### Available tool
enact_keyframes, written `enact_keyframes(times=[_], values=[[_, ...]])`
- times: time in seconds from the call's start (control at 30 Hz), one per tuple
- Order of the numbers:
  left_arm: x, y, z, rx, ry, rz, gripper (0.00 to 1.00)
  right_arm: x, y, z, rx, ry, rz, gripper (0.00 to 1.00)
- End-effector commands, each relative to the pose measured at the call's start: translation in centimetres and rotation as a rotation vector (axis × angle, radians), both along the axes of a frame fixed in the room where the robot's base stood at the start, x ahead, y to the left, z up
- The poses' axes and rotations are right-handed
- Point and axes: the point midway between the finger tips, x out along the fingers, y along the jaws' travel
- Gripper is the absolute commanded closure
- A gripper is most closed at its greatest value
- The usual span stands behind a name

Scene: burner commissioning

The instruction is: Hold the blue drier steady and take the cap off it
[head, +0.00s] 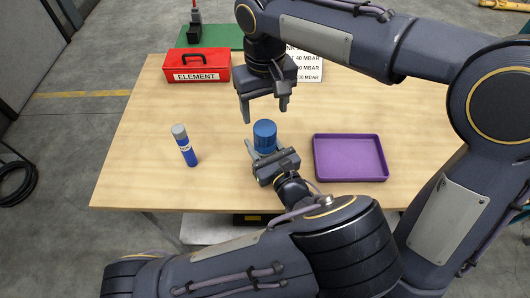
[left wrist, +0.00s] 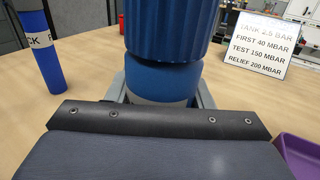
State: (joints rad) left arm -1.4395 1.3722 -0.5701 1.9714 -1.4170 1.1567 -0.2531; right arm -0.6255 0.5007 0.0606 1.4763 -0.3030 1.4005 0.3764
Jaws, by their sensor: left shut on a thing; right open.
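The blue drier (head: 265,143) stands upright near the middle of the wooden table. Its ribbed blue cap (left wrist: 168,25) sits on top of the smoother blue body (left wrist: 163,82) in the left wrist view. My left gripper (head: 264,156) is shut on the drier's lower part from the near side, with a finger on each side of it. The drier's base is hidden behind the gripper. My right gripper (head: 265,113) is open and empty, pointing down just above the cap, with its fingers apart to the left and right.
A blue tube (head: 189,155) with a white band and grey top stands to the left. An empty purple tray (head: 350,178) lies to the right. A red box (head: 202,66) marked ELEMENT and a white pressure sign (head: 309,70) stand at the back. The table's left front is clear.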

Motion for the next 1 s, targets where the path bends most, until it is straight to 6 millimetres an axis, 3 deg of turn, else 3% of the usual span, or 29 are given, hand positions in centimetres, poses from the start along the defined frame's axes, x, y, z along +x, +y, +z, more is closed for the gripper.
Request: enact_keyframes(times=[0.03, 0.2, 0.37, 0.57, 1.0], values=[[-0.01, -0.02, 0.0, 0.0, 0.0, 0.0, 0.81, 0.0, 0.0, 0.0, 0.0, 0.0, 0.0, 0.35], [-0.01, -0.02, 0.0, 0.0, 0.0, 0.0, 1.0, 0.0, 0.0, 0.0, 0.0, 0.0, -0.004, 0.35], [-0.02, -0.02, 0.0, 0.0, 0.0, 0.0, 1.0, -0.03, 0.04, -0.05, -0.002, 0.001, -0.12, 0.35], [-0.02, -0.02, 0.01, 0.0, 0.0, -0.001, 1.0, -0.08, 0.08, -0.21, -0.007, 0.005, -0.557, 0.35], [-0.02, -0.02, 0.01, 0.0, 0.0, -0.001, 1.0, -0.09, 0.1, -0.28, -0.012, 0.001, -1.762, 0.35]])
